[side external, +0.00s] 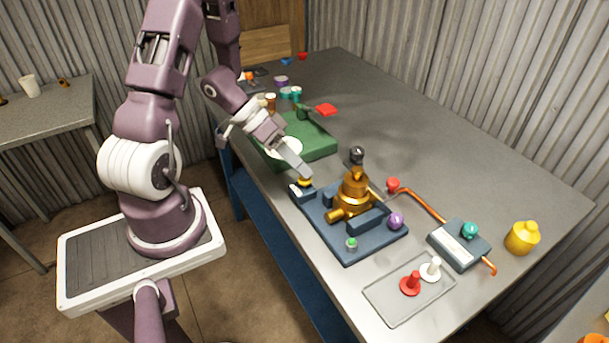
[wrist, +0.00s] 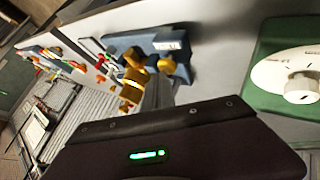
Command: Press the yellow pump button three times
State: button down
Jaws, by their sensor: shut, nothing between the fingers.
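The yellow pump button (side external: 305,182) sits on a small dark-blue block at the near left corner of the blue base plate (side external: 345,250). My gripper (side external: 302,173) is shut and empty, with its tip pointing down right at the button's top. The tip hides part of the button, and I cannot tell whether they touch. A brass valve body (side external: 353,188) with a black knob stands on the plate.
A green panel with a white dial (side external: 285,147) lies left of the plate. A purple knob (side external: 396,221) and a green button (side external: 351,243) are on the plate. A grey tray (side external: 385,308) with red and white pegs lies in front. The table's back middle is clear.

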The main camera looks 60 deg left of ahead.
jog(key=shift+f, duration=0.3)
dwell(0.4)
jog(key=shift+r, duration=1.25)
jog(key=shift+r, duration=2.5)
notch_tip(320, 180, up, 4)
jog(key=shift+f, duration=0.1)
jog(key=shift+f, duration=0.15)
